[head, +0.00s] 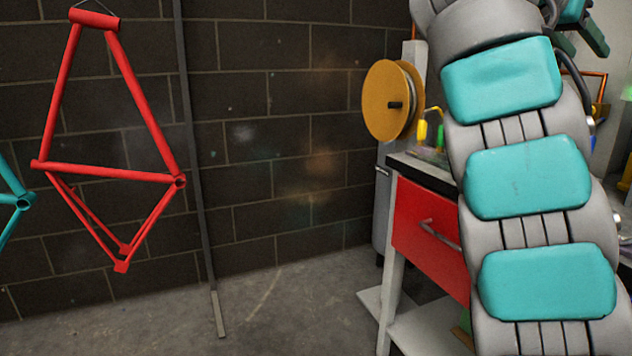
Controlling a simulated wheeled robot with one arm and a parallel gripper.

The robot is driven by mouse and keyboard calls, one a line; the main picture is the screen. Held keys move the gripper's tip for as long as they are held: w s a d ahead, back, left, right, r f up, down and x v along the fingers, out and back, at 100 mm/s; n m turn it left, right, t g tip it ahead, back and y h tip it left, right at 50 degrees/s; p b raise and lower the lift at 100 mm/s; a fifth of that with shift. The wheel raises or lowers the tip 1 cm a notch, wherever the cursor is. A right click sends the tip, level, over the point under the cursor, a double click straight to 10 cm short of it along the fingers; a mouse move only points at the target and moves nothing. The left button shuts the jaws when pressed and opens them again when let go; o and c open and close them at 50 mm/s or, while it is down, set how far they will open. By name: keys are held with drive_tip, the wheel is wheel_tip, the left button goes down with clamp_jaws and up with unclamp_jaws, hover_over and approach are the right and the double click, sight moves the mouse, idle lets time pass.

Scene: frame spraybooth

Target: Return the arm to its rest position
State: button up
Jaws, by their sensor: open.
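My arm (528,180), grey with teal pads, rises curved through the right side of the head view, close to the camera. My gripper (586,28) shows partly at the top right corner, behind the upper arm, as dark teal jaw pieces. It is open, and I see nothing held between the jaws. The top of the arm and part of the gripper are cut off by the picture's edge.
A red bicycle frame (107,172) hangs at the left, with a teal frame (14,201) beside it. A workbench with a red drawer (428,232) stands behind my arm. A yellow reel (386,101) is above it. The floor (285,305) in the middle is clear.

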drive_tip(key=s+a+f+n+g+y, duration=0.1)
drive_tip(key=s+a+f+n+y, duration=0.2)
drive_tip(key=f, duration=0.8)
drive_tip(key=s+a+f+n+g+y, duration=0.15)
drive_tip(key=s+a+f, duration=0.25)
drive_tip(key=f, duration=0.6)
drive_tip(key=s+a+f+n+y, duration=0.3)
drive_tip(key=f+n, duration=0.1)
drive_tip(key=f, duration=0.7)
drive_tip(key=s+a+f+n+g+y, duration=0.2)
drive_tip(key=s+a+f, duration=0.6)
drive_tip(key=s+f, duration=0.2)
drive_tip(key=s+a+f+n+g+y, duration=0.2)
drive_tip(key=s+a+f, duration=0.5)
drive_tip(key=s+f, duration=0.4)
drive_tip(key=shift+s+a+f+n+y, duration=0.15)
drive_tip(key=shift+a+f+n+y, duration=0.2)
drive_tip(key=shift+f+y, duration=0.2)
drive_tip(key=shift+c, duration=0.4)
